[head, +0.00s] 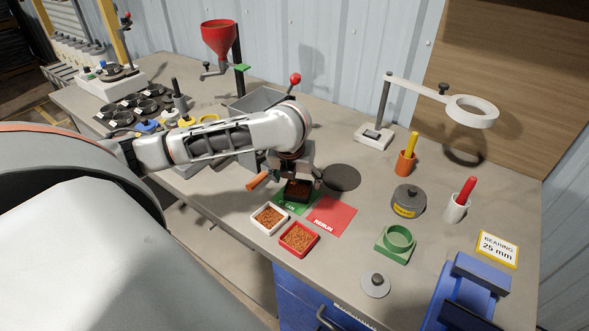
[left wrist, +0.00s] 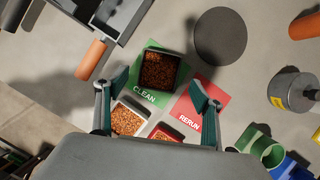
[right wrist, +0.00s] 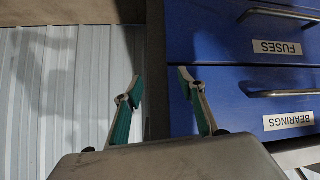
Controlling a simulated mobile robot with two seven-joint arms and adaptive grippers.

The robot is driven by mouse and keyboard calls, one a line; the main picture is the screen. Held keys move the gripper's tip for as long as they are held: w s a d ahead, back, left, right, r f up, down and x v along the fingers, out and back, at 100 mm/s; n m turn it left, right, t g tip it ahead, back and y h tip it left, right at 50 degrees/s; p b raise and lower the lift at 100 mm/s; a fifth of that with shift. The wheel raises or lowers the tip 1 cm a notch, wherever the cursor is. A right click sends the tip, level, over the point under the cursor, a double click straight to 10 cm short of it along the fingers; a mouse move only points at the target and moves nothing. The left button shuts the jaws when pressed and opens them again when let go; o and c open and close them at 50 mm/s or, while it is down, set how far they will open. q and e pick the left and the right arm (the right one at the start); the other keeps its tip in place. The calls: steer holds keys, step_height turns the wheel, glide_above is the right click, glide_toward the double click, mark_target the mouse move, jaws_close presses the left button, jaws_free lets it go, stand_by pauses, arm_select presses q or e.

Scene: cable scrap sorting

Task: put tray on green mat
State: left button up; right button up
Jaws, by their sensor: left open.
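A black tray (head: 298,200) with brown granules stands on the green mat (head: 281,204) marked CLEAN. The tray also shows in the left wrist view (left wrist: 178,74), set toward the mat's far right part. A white tray (head: 268,227) and a red tray (head: 299,250), both with orange-brown granules, stand in front of the mats. My left gripper (left wrist: 158,87) is open above the green mat, fingers spread to either side of the black tray's near edge and apart from it. My right gripper (right wrist: 160,78) is open and empty, in front of blue drawers.
A red mat (head: 337,216) marked RERUN lies right of the green one. A dark round disc (head: 341,177) lies behind. An orange-handled scoop (left wrist: 90,60) is left of the mat. A dark weight (head: 408,202) and a green ring holder (head: 396,243) stand to the right.

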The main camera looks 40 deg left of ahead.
arm_select(q)
steer(key=v, duration=0.8)
stand_by(0.4)
